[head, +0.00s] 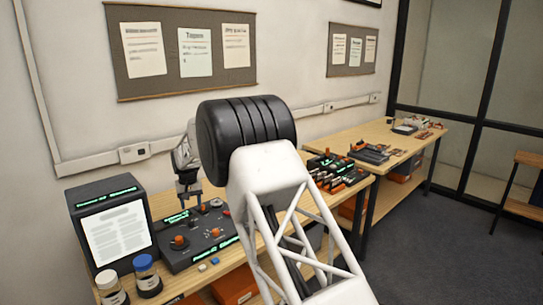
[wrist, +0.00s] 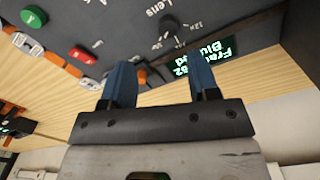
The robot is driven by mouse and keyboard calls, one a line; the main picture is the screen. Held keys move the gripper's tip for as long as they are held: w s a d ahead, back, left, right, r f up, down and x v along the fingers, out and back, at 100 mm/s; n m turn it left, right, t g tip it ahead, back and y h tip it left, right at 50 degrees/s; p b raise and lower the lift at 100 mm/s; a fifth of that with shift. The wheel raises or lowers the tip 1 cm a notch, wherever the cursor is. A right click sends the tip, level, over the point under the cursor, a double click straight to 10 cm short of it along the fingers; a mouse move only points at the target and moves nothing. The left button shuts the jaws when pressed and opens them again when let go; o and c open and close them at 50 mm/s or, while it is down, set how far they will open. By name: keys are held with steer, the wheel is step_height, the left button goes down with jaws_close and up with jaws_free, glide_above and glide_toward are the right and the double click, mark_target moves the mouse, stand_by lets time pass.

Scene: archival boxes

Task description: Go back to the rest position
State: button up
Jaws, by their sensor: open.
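My gripper (head: 189,200) hangs pointing down over the back left part of a dark control panel (head: 205,252) on the wooden desk. In the wrist view its two blue-grey fingers (wrist: 163,75) stand well apart, with nothing between them. The same panel fills the top of the wrist view, upside down. There I see a green button (wrist: 33,16), a red button (wrist: 83,54), a knob under the word Lens and a lit green display (wrist: 203,52). I cannot tell the exact gap between the fingertips and the panel.
A dark box with a lit page (head: 115,232) stands left of the panel. Two jars, one white-lidded (head: 109,285) and one blue-lidded (head: 146,275), stand in front. Racks of small items (head: 335,172) lie farther right. A second desk (head: 400,140) stands beyond; the floor (head: 450,240) is clear.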

steer(key=s+d+r+m, duration=0.1)
steer(key=s+d+r, duration=0.2)
steer(key=d+r, duration=0.5)
steer(key=s+d+r, duration=0.4)
steer(key=d+r, duration=0.1)
steer(key=d, duration=0.4)
steer(key=s+d+r+m+t, duration=0.1)
steer(key=s+d+r, duration=0.4)
steer(key=s+d, duration=0.3)
steer(key=s+d+r+m, duration=0.1)
steer(key=s+d+r, duration=0.3)
steer(key=s+d, duration=0.45)
steer(key=s+d+r+t, duration=0.1)
steer(key=s+d+r, duration=0.1)
steer(key=s+d, duration=1.3)
steer(key=s+d+f, duration=0.2)
steer(key=s, duration=0.5)
steer(key=s+d+f+m, duration=0.1)
steer(key=s+d+f, duration=0.1)
steer(key=s, duration=0.5)
steer(key=s+d+f+m, duration=0.1)
steer(key=s+d+f, duration=0.1)
steer(key=s, duration=0.5)
steer(key=shift+s+d+f+t, duration=0.25)
steer(key=shift+s+f+t, duration=0.05)
steer(key=shift+f, duration=0.1)
